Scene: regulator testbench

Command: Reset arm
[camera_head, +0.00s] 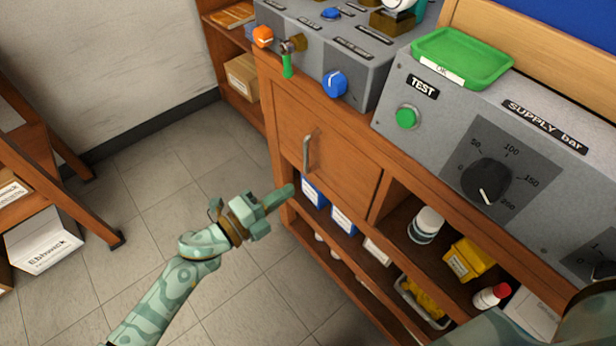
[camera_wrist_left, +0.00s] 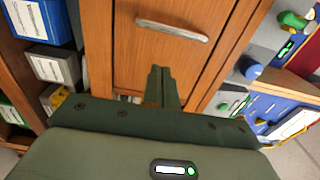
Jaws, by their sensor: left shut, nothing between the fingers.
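My left gripper (camera_head: 280,198) is shut and empty. In the head view its arm comes in from the lower left, and the gripper is held in front of the wooden cabinet, over the tiled floor. In the left wrist view the shut fingers (camera_wrist_left: 162,86) point toward the wooden cabinet door (camera_wrist_left: 150,60). The door's metal handle (camera_head: 308,153) is apart from the fingers; it also shows in the left wrist view (camera_wrist_left: 172,31). My right gripper is not in view.
The test panel (camera_head: 392,100) has a green button (camera_head: 406,117) and a black supply dial (camera_head: 486,181). A green tray (camera_head: 462,56) lies on top. Open shelves on the right hold a yellow bin (camera_head: 468,260) and bottles. A wooden rack (camera_head: 50,150) stands left. The floor (camera_head: 150,165) between is clear.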

